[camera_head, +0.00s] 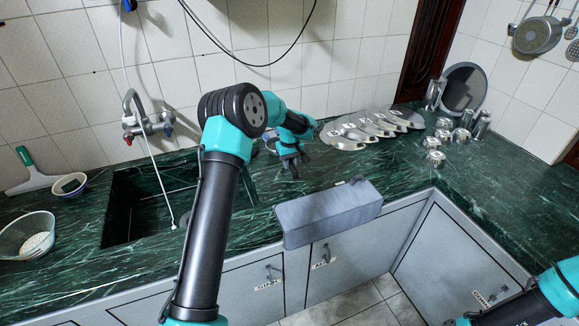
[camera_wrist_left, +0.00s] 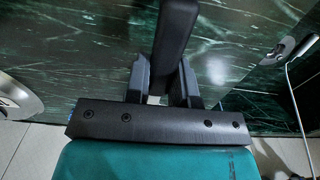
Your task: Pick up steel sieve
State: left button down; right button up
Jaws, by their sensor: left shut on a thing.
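A round grey-rimmed disc with a dark face (camera_head: 463,88) leans upright in the back right corner; it may be the steel sieve, but I cannot be sure. My left gripper (camera_head: 293,165) is low over the counter right of the sink, well left of that disc. In the left wrist view, its fingers (camera_wrist_left: 163,85) are shut on a dark bar (camera_wrist_left: 175,35) that points away from the gripper. In the head view this held bar is too small to make out. My right arm enters at the bottom right, with its fingertips out of view.
Several steel plates (camera_head: 345,136) lie in a row behind and right of the left gripper. A faucet (camera_head: 147,120) and hose stand at the sink (camera_head: 120,215).

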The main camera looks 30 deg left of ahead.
pick_arm(q)
jog(key=s+d, duration=0.2)
jog(key=s, duration=0.2)
jog(key=s+d+r, duration=0.1)
jog(key=s+d, duration=0.2)
jog(key=s, duration=0.2)
jog(key=s+d+r, duration=0.1)
jog(key=s+d, duration=0.2)
jog(key=s, duration=0.1)
jog(key=shift+s+r, duration=0.25)
jog(key=shift+s, duration=0.15)
